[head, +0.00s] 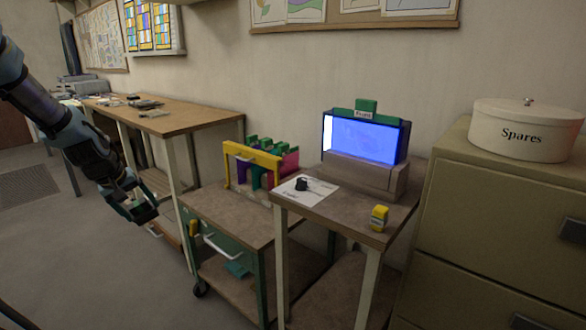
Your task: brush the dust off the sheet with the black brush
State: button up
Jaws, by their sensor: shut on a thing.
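A blue sheet (362,139) stands upright in a dark frame on a grey-brown base on the small table, lit from behind, with a bright white strip at its left edge. Faint pale patches show on it; I cannot tell whether they are dust. My gripper (142,212) is at the left, well away from the sheet, low in front of the long bench. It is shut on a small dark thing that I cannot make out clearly.
A yellow item (379,217) stands near the small table's front edge (340,225). A cart (240,220) with a yellow-and-green rack (256,165) stands to its left. A drawer cabinet (500,230) bearing a round "Spares" box (524,130) is at right. Open floor lies front left.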

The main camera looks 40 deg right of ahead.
jog(key=s+d+r+t+h+b, duration=0.2)
jog(key=d+b, duration=0.2)
jog(key=d, duration=0.4)
jog(key=s+d+r+m+t+h+b, duration=0.1)
jog(key=d+r+h+b, duration=0.15)
jog(key=d, duration=0.65)
jog(key=s+d+r+t+h+b, duration=0.2)
jog(key=d+b, duration=0.2)
jog(key=d, duration=0.4)
jog(key=s+d+r+m+g+h+b, duration=0.2)
jog(key=s+d+r+h+b, duration=0.25)
jog(key=s+d, duration=0.4)
jog(key=s+d+r+m+g+h+b, duration=0.25)
jog(key=s+d+r+b, duration=0.2)
jog(key=s+d, duration=0.4)
jog(key=shift+t, duration=0.35)
jog(key=shift+s+d+f, duration=0.1)
jog(key=shift+d+f, duration=0.15)
jog(key=shift+d, duration=0.85)
jog(key=shift+d+f, duration=0.2)
jog(key=shift+d, duration=0.85)
jog(key=shift+p+x, duration=0.65)
jog(key=shift+x, duration=0.35)
jog(key=shift+s, duration=0.1)
